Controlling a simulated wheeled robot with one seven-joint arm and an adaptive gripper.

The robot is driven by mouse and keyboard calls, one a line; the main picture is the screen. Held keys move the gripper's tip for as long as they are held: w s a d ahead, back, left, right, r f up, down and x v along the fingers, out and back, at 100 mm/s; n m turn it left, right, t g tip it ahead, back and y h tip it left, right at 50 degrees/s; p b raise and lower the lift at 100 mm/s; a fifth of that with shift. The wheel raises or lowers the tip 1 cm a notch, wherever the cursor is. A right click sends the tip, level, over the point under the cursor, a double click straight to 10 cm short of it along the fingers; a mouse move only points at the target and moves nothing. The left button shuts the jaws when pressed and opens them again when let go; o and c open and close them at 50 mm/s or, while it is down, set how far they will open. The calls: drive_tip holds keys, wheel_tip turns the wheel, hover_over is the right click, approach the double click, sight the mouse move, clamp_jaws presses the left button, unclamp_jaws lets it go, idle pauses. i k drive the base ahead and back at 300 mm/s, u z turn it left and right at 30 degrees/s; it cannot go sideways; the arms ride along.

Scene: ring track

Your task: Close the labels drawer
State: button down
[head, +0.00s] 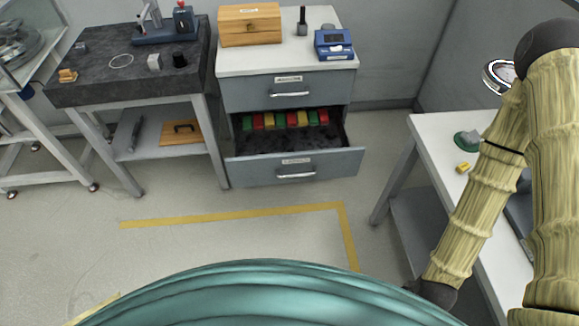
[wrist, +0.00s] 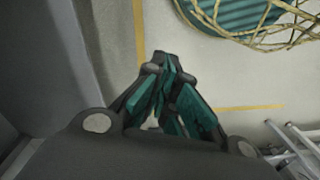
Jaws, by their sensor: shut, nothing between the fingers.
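A grey drawer cabinet (head: 238,64) stands at the back middle of the head view. Its lower drawer (head: 245,172) is pulled out, showing a dark interior and a row of red, yellow and green blocks (head: 285,119). Its upper drawer (head: 250,92) is shut. Both fronts have a bar handle and a small tag, too small to read, so I cannot tell by name which is the labels drawer. In the wrist view my gripper (wrist: 165,66) is shut and empty, with teal fingers together above the floor. In the head view my arm hangs at the right, well apart from the drawer.
A wooden box (head: 250,24) and a blue device (head: 333,43) sit on the cabinet. A dark-topped bench (head: 105,68) stands left of it. A white table (head: 440,130) is at the right. The floor before the drawer is clear, with yellow tape (head: 235,215).

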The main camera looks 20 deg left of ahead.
sight(288, 146)
drive_tip(key=z, duration=0.85)
drive_tip(key=i, duration=0.35)
drive_tip(key=u, duration=1.1)
